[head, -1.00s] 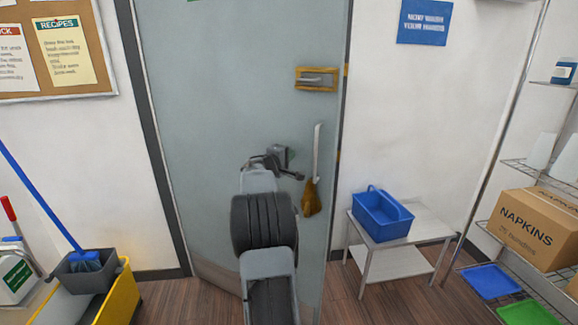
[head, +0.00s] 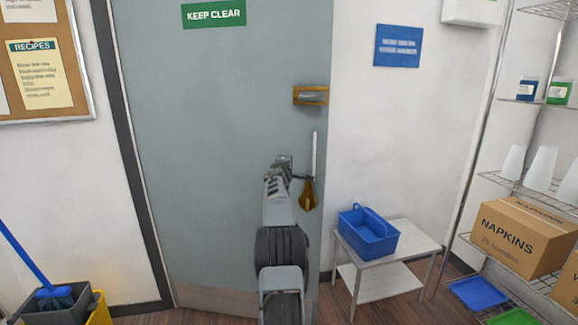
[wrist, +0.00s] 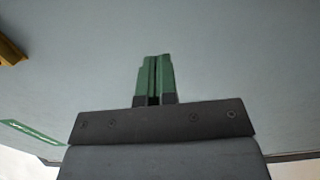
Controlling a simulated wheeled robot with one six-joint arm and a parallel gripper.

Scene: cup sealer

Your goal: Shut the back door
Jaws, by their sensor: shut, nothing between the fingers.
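The back door (head: 215,130) is a tall grey-blue panel filling the middle of the head view, with a green KEEP CLEAR sign near its top. A brass-coloured latch (head: 310,96), a pale upright handle (head: 314,152) and a brown hanging piece (head: 308,196) are near its right edge. The door looks nearly in line with the wall; I cannot tell if it is fully shut. My gripper (head: 284,163) is in front of the door, left of the handle. In the wrist view its green fingers (wrist: 155,75) are together and empty, pointing at the door's face; contact is unclear.
A small white table (head: 385,262) with a blue caddy (head: 368,235) stands right of the door. A wire shelf with a napkins box (head: 520,237) is farther right. A mop bucket (head: 60,305) is at lower left. Floor shows between door and table.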

